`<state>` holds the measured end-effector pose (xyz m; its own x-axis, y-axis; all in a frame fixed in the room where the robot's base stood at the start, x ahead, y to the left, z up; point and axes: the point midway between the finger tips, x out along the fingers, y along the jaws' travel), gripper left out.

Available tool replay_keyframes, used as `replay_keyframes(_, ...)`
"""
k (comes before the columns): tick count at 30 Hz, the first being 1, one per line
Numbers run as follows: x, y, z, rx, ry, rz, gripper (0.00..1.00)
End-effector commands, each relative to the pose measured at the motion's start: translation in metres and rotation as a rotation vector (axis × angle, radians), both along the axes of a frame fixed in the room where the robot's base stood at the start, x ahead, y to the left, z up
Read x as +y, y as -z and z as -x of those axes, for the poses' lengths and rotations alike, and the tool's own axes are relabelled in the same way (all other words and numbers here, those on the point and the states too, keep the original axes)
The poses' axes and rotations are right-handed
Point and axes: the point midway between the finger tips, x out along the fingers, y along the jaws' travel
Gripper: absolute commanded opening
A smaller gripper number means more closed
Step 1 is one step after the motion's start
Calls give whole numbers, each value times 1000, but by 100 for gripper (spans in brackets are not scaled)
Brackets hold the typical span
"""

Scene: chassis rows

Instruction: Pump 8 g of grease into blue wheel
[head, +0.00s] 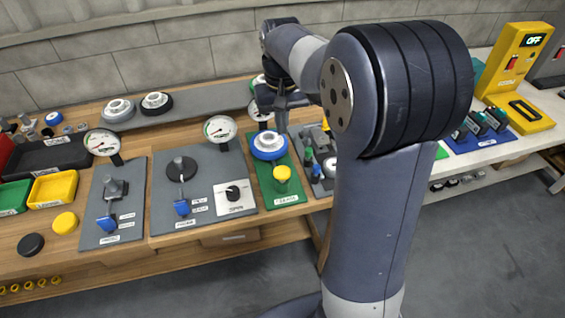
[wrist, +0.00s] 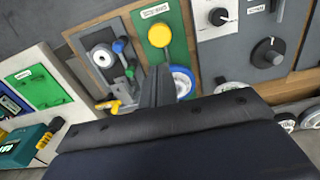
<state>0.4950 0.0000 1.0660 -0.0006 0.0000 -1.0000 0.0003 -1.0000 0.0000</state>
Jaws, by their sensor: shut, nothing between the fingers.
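The blue wheel (head: 268,145), with a white hub, sits on a green panel (head: 287,190) behind a yellow round button (head: 282,174). A dial gauge (head: 262,112) stands behind the wheel, partly hidden by my gripper. My gripper (head: 279,108) is above the back of that panel, shut and empty. In the wrist view the shut fingers (wrist: 157,86) point toward the panel, between the blue wheel (wrist: 182,80) and a grey fixture. The yellow button (wrist: 159,35) shows clear of the fingers there. I cannot read any grease amount.
Left of the green panel are grey panels with blue levers (head: 182,208), a black knob (head: 234,193) and gauges (head: 220,129). Right of it a grey fixture panel (head: 322,187) is close by. A yellow device (head: 515,65) reading OFF stands at far right.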

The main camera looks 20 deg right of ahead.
Motion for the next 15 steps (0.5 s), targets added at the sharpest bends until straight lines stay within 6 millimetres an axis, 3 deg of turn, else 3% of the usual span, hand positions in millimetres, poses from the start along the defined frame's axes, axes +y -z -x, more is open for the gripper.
replay_keyframes(8,0,9,0,2,0,0,0)
replay_keyframes(15,0,52,2,6,0,0,0)
